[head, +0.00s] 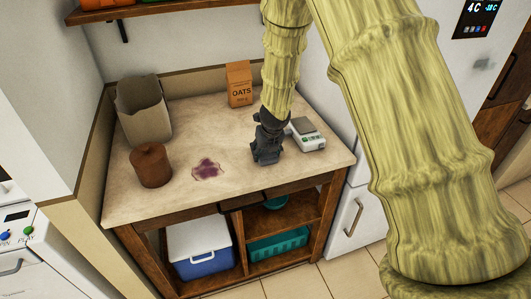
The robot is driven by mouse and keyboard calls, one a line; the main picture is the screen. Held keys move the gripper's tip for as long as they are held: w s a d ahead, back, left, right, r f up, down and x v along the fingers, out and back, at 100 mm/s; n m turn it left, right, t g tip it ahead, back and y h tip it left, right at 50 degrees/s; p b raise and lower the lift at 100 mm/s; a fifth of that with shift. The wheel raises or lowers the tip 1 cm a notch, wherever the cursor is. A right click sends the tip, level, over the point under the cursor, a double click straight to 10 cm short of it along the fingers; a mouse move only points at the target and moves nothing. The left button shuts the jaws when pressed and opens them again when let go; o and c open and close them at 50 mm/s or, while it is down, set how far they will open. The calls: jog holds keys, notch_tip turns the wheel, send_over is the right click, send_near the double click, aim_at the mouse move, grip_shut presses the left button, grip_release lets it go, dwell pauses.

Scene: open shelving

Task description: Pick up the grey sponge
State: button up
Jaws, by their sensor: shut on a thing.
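My gripper (266,158) points down at the right part of the countertop, beside a small white scale. It is dark, and its fingers are shut close to the counter surface. I cannot make out the grey sponge as a separate shape; the fingers and the arm hide what is between them. Whether the fingertips touch the counter is too small to tell.
The beige countertop (225,198) holds a brown canister (151,166), a grey-beige bin (145,112), a purple stain (206,170), an oats box (239,84) and the white scale (308,136). Below are a blue cooler (200,252) and a green crate (278,246).

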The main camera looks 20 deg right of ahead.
aim_at(266, 152)
jog(key=shift+s+f, duration=0.1)
jog(key=shift+f, duration=0.05)
jog(key=shift+r, duration=0.9)
notch_tip(266, 152, up, 2)
jog(key=shift+r+p, duration=0.1)
jog(key=shift+p, duration=0.25)
jog(key=s+d+b, duration=0.2)
jog(key=s, duration=0.5)
jog(key=s+d+r+b, duration=0.1)
jog(key=s+d+b, duration=0.1)
jog(key=s, duration=0.6)
jog(key=shift+d+r+b, duration=0.2)
jog(key=shift+d+b, duration=0.2)
jog(key=shift+b, duration=0.4)
jog(key=shift+o, duration=1.3)
jog(key=c, duration=0.4)
